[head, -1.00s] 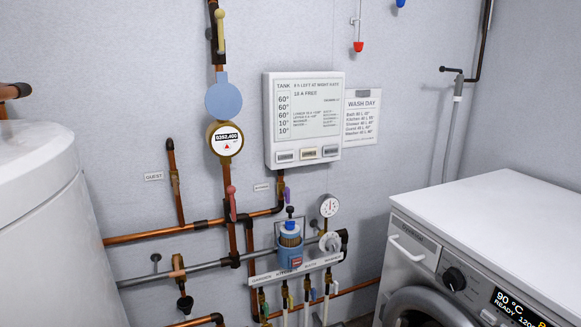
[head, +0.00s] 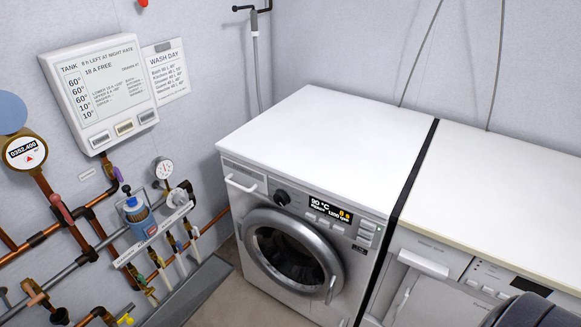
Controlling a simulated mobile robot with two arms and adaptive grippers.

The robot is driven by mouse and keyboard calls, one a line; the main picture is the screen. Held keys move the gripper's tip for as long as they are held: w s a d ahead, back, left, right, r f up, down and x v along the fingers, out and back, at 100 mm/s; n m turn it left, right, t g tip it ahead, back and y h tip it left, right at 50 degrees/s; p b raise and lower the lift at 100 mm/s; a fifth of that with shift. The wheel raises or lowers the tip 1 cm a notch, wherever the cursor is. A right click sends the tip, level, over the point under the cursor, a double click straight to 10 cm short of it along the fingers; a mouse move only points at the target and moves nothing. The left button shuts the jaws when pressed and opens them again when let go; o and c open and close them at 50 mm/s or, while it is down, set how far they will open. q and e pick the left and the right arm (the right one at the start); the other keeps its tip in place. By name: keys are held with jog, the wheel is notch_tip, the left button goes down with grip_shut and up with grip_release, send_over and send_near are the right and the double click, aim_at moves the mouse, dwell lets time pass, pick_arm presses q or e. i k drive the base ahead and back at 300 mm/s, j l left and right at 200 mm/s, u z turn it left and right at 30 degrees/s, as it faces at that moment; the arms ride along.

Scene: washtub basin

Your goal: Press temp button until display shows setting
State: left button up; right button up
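The washing machine (head: 290,150) stands against the wall in the middle of the head view, with a round glass door (head: 290,250). Its dark display (head: 330,210) reads 90 °C, what looks like "READY", 1200 rpm and an orange figure I cannot read for sure. A black dial (head: 281,198) sits left of the display. Small buttons (head: 323,232) lie in a row under the display, and more stand at its right; their labels are too small to read. Neither of my grippers shows. A dark rounded shape at the bottom right corner is unclear.
A second white appliance (head: 430,262) under a pale worktop (head: 500,190) stands right of the washer. A tank panel (head: 105,90), a "WASH DAY" sheet (head: 167,72) and copper pipes with valves and a gauge (head: 162,168) cover the left wall. Floor (head: 212,300) shows before the washer.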

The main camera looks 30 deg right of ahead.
aim_at(307, 215)
jog(key=k+z, duration=0.15)
jog(key=z, duration=0.95)
